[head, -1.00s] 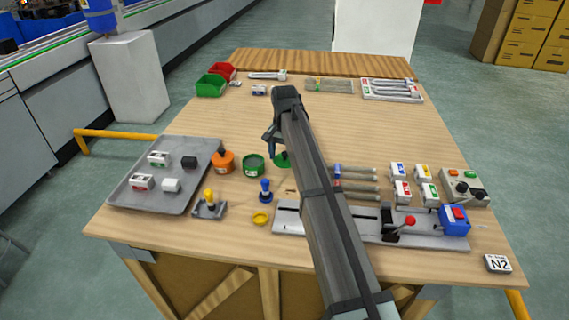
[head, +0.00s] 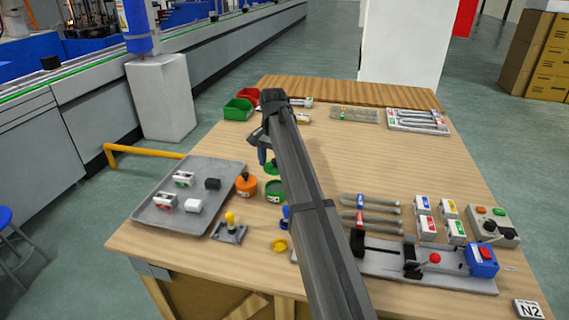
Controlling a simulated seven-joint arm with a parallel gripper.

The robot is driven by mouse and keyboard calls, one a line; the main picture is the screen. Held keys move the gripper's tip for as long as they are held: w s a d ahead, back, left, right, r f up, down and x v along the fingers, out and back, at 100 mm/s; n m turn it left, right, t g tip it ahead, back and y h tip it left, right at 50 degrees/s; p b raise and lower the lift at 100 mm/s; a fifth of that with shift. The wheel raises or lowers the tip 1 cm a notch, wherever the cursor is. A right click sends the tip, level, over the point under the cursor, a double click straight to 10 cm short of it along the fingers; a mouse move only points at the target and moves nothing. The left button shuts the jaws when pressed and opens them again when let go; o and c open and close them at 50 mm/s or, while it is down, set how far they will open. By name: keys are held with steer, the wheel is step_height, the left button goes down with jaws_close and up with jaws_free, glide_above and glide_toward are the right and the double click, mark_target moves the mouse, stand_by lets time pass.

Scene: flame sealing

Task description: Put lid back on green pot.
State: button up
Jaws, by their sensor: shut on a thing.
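The green pot (head: 275,191) stands open on the wooden table beside the orange pot, with its dark inside showing. The green lid (head: 271,168) shows just above and behind the pot in the picture, partly hidden by my arm. My gripper (head: 264,158) is shut on the lid, seen mostly from behind. The lid looks apart from the pot's rim. I cannot tell its exact height.
The orange pot (head: 246,185) stands close on the left. A grey tray (head: 158,213) with small blocks lies further left. A blue-handled tool (head: 285,213) and a yellow dish (head: 280,246) are in front. Free table lies to the right rear.

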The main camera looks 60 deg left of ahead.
steer(key=shift+f, duration=3.15)
steer(key=shift+f, duration=0.15)
steer(key=o, duration=0.9)
steer(key=shift+r, duration=0.2)
steer(key=shift+r, duration=3.3)
jaws_close()
